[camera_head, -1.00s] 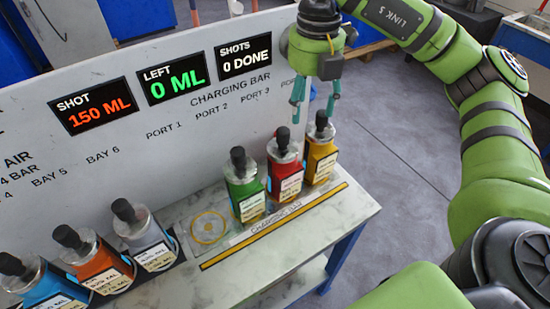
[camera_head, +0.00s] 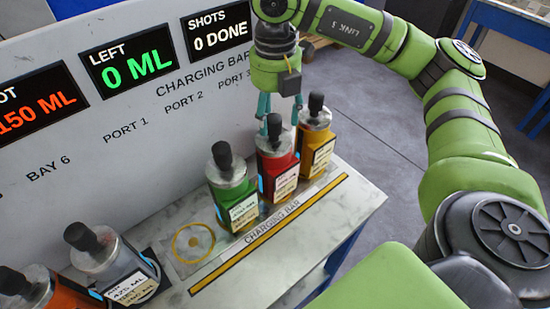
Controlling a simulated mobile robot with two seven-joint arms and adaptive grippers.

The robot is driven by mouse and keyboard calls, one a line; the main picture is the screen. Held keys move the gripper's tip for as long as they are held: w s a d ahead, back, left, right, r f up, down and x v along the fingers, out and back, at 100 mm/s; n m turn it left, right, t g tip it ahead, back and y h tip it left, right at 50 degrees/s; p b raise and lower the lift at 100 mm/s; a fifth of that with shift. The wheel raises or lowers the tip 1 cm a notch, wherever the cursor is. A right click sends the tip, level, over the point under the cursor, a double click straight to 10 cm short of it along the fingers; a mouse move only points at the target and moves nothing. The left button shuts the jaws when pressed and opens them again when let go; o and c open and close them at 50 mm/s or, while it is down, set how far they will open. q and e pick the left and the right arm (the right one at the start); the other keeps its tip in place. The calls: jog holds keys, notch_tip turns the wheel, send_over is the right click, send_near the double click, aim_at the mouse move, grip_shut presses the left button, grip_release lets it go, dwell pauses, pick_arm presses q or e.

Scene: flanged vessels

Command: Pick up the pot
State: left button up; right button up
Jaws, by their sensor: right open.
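Several flanged vessels with black caps and metal collars are in view; none shows which is the pot. On the charging bar stand a green one (camera_head: 236,203), a red one (camera_head: 280,172) and a yellow one (camera_head: 318,148), all upright. My right gripper (camera_head: 281,108) points down, open and empty. Its two teal fingers appear either side of the red vessel's cap, low near the yellow one; whether they touch anything is unclear. My left gripper is not in view.
A grey vessel (camera_head: 112,266) and an orange one (camera_head: 30,292) stand at the lower left. An empty ringed spot (camera_head: 193,242) lies left of the green vessel. A white panel with displays (camera_head: 130,62) rises behind the row. Grey floor lies beyond the bench's right edge.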

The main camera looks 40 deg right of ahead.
aim_at(274, 129)
notch_tip(274, 129, down, 3)
jog(key=shift+a+f+p, duration=0.15)
jog(key=shift+f+p, duration=0.05)
jog(key=shift+p, duration=0.7)
jog(key=shift+f, duration=0.45)
jog(key=shift+c, duration=0.8)
grip_shut()
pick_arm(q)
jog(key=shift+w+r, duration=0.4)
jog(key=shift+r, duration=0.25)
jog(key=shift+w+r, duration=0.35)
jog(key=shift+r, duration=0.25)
